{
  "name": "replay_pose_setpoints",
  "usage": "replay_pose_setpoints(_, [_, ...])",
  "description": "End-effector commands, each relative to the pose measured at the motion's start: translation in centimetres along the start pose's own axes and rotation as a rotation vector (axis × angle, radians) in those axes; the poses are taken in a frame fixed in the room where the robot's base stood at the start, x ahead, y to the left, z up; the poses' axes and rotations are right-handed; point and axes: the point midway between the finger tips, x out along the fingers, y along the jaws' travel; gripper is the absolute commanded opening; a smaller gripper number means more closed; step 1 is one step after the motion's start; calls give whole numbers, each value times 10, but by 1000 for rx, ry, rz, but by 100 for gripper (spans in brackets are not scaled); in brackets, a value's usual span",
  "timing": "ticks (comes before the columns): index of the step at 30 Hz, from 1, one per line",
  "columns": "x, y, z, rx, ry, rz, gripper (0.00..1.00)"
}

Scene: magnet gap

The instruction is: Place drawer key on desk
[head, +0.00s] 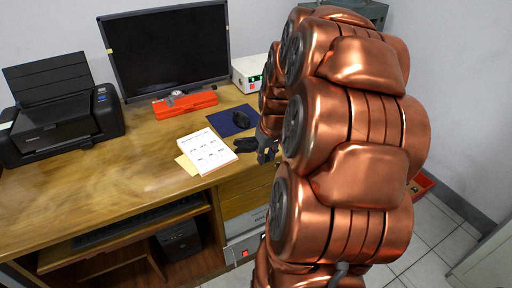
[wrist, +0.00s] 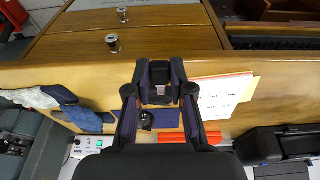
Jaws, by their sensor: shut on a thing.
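The wooden desk (head: 110,175) fills the left and middle of the head view. Its edge (wrist: 60,74) also crosses the wrist view. My gripper (head: 262,152) is at the desk's front right, partly hidden behind my copper arm. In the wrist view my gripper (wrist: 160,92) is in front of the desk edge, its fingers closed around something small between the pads. That held thing is too hidden to make out clearly; no drawer key shows anywhere else. The drawer fronts (head: 243,197) are just below my gripper, and round knobs (wrist: 112,42) show in the wrist view.
Papers (head: 208,152) lie near the front edge, left of my gripper. A mouse (head: 241,119) sits on a dark blue pad (head: 222,122). Behind are an orange-red case (head: 185,103), a monitor (head: 168,48) and a white box (head: 249,72). A printer (head: 60,122) stands left; bare wood lies between.

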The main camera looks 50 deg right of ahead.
Motion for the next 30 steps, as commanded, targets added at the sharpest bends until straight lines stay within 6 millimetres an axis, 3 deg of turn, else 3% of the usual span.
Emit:
replay_pose_setpoints(15, [22, 11, -68, 4, 2, 2, 0])
replay_pose_setpoints(26, [28, 13, -82, 3, 1, 1, 0])
replay_pose_setpoints(30, [42, 13, -77, 4, -6, -1, 0])
